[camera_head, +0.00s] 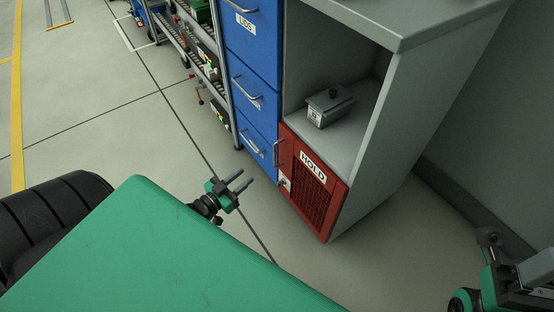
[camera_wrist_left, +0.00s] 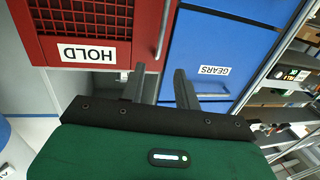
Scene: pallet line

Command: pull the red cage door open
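The red cage door (camera_head: 318,196) with a white HOLD label and a mesh panel sits at the bottom of the grey cabinet and looks shut. Its upright bar handle (camera_head: 276,154) is on the left edge. In the left wrist view the door (camera_wrist_left: 92,18) is at the upper left, with its handle (camera_wrist_left: 165,30) beyond the fingertips. My left gripper (camera_head: 246,181) is open and empty, in front and left of the door, apart from the handle; its two fingers (camera_wrist_left: 158,80) are spread in the wrist view. Part of my right arm's end (camera_head: 500,275) shows at the lower right; its fingers are unclear.
Blue drawers (camera_head: 254,90) with bar handles stand directly left of the door. A grey lidded box (camera_head: 330,106) sits on the open shelf above it. A shelf rack (camera_head: 205,60) with parts stands further left. The floor (camera_head: 150,130) before the drawers is clear.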

